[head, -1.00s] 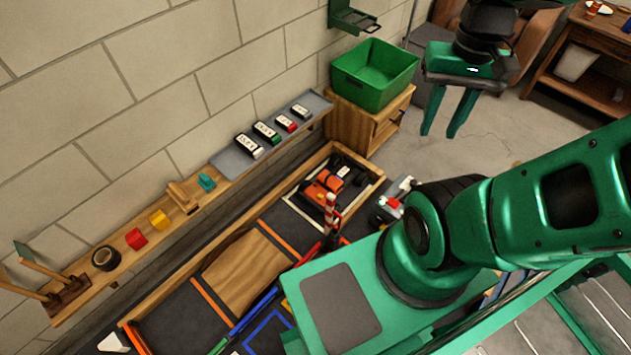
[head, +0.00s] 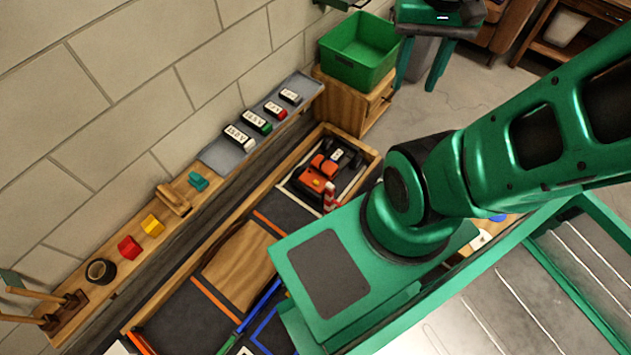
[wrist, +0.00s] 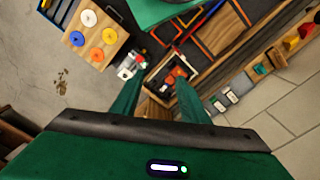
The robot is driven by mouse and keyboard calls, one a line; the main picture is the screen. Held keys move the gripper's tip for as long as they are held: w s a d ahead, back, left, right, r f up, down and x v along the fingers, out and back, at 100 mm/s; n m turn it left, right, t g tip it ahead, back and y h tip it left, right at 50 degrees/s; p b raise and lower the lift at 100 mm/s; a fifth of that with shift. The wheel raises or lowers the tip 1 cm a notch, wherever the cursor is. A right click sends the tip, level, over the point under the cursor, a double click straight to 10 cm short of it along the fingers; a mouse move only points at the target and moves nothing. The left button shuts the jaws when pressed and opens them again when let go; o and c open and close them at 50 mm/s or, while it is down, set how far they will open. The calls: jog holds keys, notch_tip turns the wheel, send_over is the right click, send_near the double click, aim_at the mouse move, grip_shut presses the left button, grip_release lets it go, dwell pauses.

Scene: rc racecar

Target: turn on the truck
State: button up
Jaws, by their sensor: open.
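The truck (head: 320,175) is a small orange and black vehicle. It sits in the far end of the low wooden-walled track box beside the wall. It also shows in the wrist view as an orange shape (wrist: 177,74), partly behind a finger. My gripper (head: 417,86) is open and empty, at the top of the head view. It is apart from the truck, up and to its right in the picture.
A red-and-white striped post (head: 330,196) stands by the truck. A wall shelf (head: 75,318) holds blocks and several labelled pieces (head: 239,138). A green bin (head: 358,50) sits on a wooden cabinet (head: 345,98). A white-and-grey vehicle (wrist: 130,66) shows in the wrist view. Grey floor lies right of the cabinet.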

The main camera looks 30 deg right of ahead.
jog(key=w+d+f+m+h, duration=0.1)
jog(key=w+d+f, duration=0.25)
jog(key=w, duration=0.65)
jog(key=w+d+f+m, duration=0.1)
jog(key=w+d+f, duration=0.1)
jog(key=w+f, duration=0.5)
jog(key=w+d+f+m, duration=0.1)
jog(key=w+f, duration=1.6)
jog(key=f, duration=0.1)
jog(key=m+y, duration=0.1)
jog(key=m, duration=0.3)
send_over(316, 181)
notch_tip(316, 181, down, 45)
notch_tip(316, 181, down, 11)
jog(key=shift+s+a+r, duration=0.1)
jog(key=shift+s+a, duration=0.05)
grip_shut()
